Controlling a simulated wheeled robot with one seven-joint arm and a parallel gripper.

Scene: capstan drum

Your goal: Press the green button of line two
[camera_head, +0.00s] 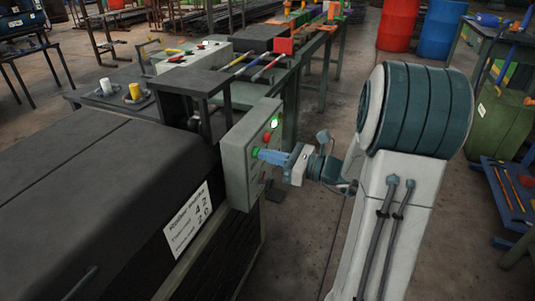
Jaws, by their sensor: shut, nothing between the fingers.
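A grey control box (240,160) stands at the end of the dark machine, its button face turned to the right. Near the top of that face a green button or lamp (275,123) glows brightly. A red button (267,137) is just below it. Lower down is another green button (255,153), with a further red one (261,167) beneath it, partly hidden. My gripper (262,155) is shut, with its blue fingers pointing left. Its tips are at or very close to the lower green button; I cannot tell whether they touch. No line labels are readable on the box.
The dark machine cover (100,190) fills the left, with a white label plate (188,221). A dark metal frame (195,85) rises behind the box. Behind are workbenches with tools, a red barrel (398,25) and a blue barrel (442,30). Open floor lies around my arm.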

